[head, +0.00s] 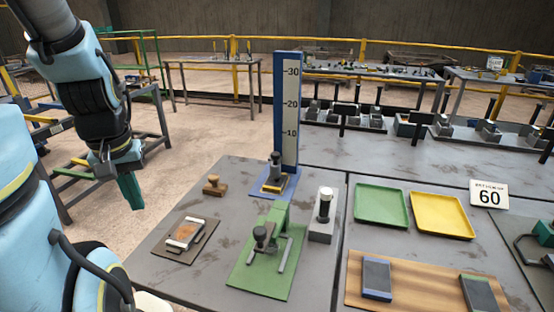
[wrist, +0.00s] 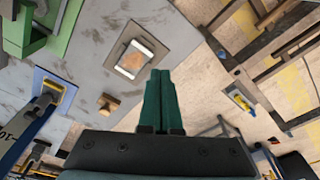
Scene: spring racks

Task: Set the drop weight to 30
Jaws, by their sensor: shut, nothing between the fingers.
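The drop weight (head: 275,170) is a dark block with a black knob and a yellow lower part. It sits at the foot of the upright scale (head: 287,105), below the 10 mark. The scale is a white strip in a blue frame, marked 10, 20 and 30, on a blue base (head: 289,187). In the wrist view the blue base (wrist: 66,80) and part of the scale show at the left. My gripper (head: 133,200) has teal fingers, shut and empty, hanging left of the table, well apart from the weight. The shut fingers (wrist: 162,72) point up in the wrist view.

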